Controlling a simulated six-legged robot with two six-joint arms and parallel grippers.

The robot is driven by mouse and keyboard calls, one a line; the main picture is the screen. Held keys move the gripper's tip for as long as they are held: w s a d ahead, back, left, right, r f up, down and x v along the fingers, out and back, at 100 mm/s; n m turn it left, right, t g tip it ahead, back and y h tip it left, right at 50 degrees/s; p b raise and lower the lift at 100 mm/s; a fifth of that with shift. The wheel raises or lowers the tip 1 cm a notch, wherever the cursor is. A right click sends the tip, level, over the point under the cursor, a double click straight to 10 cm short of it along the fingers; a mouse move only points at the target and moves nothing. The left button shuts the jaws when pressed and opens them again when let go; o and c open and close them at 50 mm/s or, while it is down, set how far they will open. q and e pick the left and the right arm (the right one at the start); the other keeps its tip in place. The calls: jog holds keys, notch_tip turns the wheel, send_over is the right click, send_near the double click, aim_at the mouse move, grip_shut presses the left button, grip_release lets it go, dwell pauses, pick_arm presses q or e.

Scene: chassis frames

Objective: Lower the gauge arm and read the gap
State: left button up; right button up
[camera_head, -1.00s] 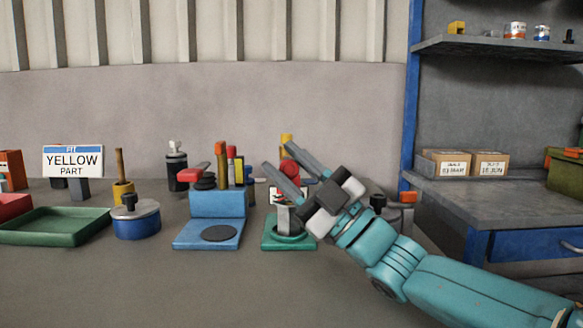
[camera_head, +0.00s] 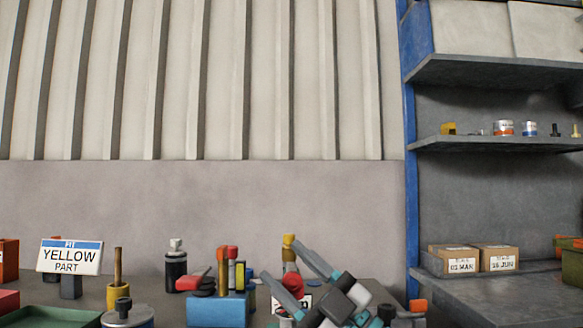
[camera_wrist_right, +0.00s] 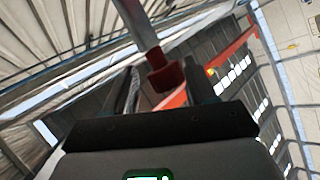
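My right gripper (camera_head: 280,257) comes in from the lower right in the head view. Its fingers are apart, on either side of a red knob (camera_head: 289,284). In the right wrist view the red knob (camera_wrist_right: 165,76), joined to a grey bar (camera_wrist_right: 137,22), shows between the spread fingers. The knob seems part of the gauge arm; contact with the fingers cannot be seen. A small white panel with red marks (camera_head: 305,301) is partly hidden behind the fingers. The gauge's lower part is below the head view. My left gripper is not in view.
A blue fixture block (camera_head: 217,311) stands left of the gripper. A "YELLOW PART" sign (camera_head: 70,256), a green tray (camera_head: 50,318) and a lidded pot (camera_head: 127,315) are further left. A shelf unit with cartons (camera_head: 453,260) stands at right.

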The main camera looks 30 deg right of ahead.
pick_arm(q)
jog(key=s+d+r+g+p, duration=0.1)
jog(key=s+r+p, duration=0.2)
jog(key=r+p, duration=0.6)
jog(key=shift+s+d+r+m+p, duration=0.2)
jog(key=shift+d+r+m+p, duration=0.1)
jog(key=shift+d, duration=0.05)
pick_arm(e)
notch_tip(320, 180, up, 19)
jog(key=shift+f, duration=0.1)
